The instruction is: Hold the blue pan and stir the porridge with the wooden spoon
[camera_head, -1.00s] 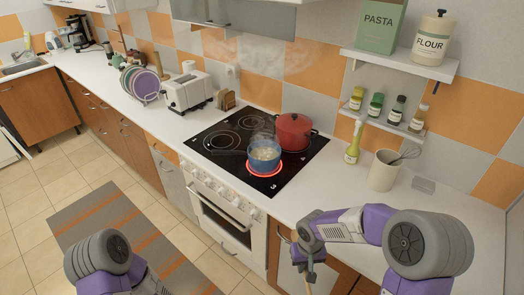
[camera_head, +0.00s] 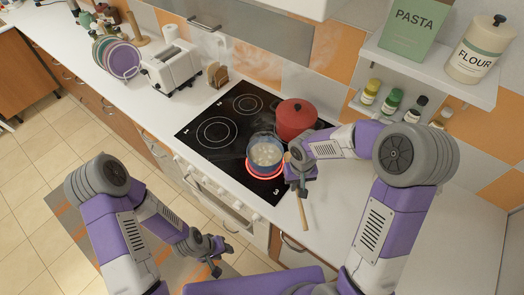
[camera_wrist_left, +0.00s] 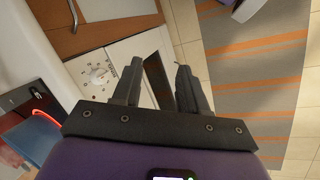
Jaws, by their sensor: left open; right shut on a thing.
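The blue pan (camera_head: 265,160) with pale lumpy porridge (camera_head: 266,153) stands on a glowing red burner of the stove. It also shows partly at the left edge of the left wrist view (camera_wrist_left: 42,136). My right gripper (camera_head: 296,172) is shut on the wooden spoon (camera_head: 303,214), just right of the pan. The spoon's handle points down towards the counter's front; its other end is mostly hidden by the gripper and I cannot tell whether it touches the pan. My left gripper (camera_head: 212,258) is open and empty, low in front of the stove; its fingers show apart in the wrist view (camera_wrist_left: 157,78).
A red pot (camera_head: 295,119) stands directly behind the pan, to its right. The black hob (camera_head: 215,132) is free on the left. A toaster (camera_head: 172,72) and a plate rack (camera_head: 122,60) stand further left. A shelf with jars (camera_head: 390,100) hangs above my right arm.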

